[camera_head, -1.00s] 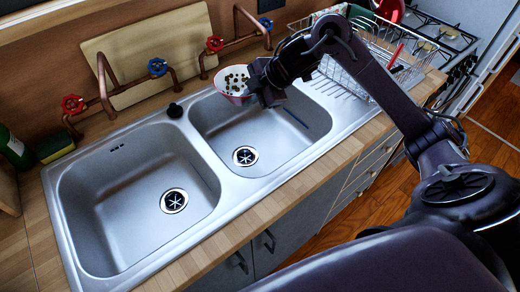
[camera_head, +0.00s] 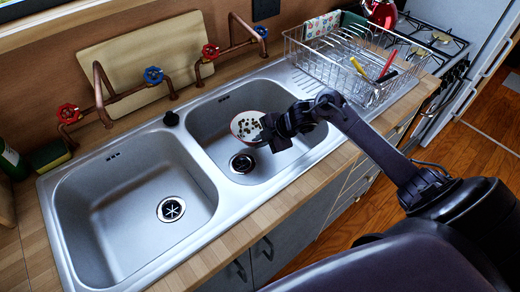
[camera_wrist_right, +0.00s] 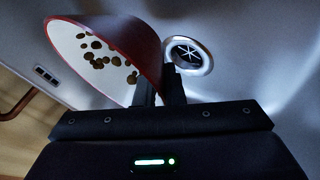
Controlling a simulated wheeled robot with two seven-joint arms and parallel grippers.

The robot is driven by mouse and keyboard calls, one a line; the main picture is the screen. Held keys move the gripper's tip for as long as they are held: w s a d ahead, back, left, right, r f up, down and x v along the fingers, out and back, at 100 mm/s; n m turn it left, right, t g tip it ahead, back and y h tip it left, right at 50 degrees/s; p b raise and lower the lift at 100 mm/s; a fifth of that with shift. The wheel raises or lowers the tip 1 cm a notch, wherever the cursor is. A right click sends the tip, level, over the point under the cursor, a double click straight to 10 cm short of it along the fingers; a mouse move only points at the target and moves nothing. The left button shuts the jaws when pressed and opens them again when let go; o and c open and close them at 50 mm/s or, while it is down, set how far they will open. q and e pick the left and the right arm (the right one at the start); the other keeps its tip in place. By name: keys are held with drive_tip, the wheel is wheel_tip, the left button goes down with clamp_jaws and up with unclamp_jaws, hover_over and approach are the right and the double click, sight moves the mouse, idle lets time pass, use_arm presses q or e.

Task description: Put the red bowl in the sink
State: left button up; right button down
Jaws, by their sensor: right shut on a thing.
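The red bowl (camera_head: 247,126), white inside with dark spots, is over the right basin of the double sink (camera_head: 222,203). It is tilted, with its inside facing the head camera. My right gripper (camera_head: 268,130) is shut on the bowl's rim at its right side. In the right wrist view the bowl (camera_wrist_right: 118,50) shows red outside, with its edge between the fingers (camera_wrist_right: 160,88), and the drain (camera_wrist_right: 188,56) lies beyond it. I cannot tell whether the bowl touches the basin floor. My left gripper is not in view.
A wire dish rack (camera_head: 345,62) stands right of the sink. Copper pipes with red and blue taps (camera_head: 153,75) run behind it. A sponge (camera_head: 50,157) and green bottle (camera_head: 12,160) are at the left. The left basin (camera_head: 130,215) is empty.

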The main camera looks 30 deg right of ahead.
drive_tip(key=shift+f, duration=2.1)
drive_tip(key=shift+f, duration=0.1)
drive_tip(key=c, duration=1.5)
unclamp_jaws()
drive_tip(key=v, duration=0.6)
drive_tip(key=shift+s+d+r, duration=0.15)
drive_tip(key=shift+s+r, duration=0.05)
drive_tip(key=shift+r, duration=0.15)
drive_tip(key=shift+s+d+r, duration=0.1)
drive_tip(key=shift+s+r, duration=0.1)
drive_tip(key=shift+r, duration=0.15)
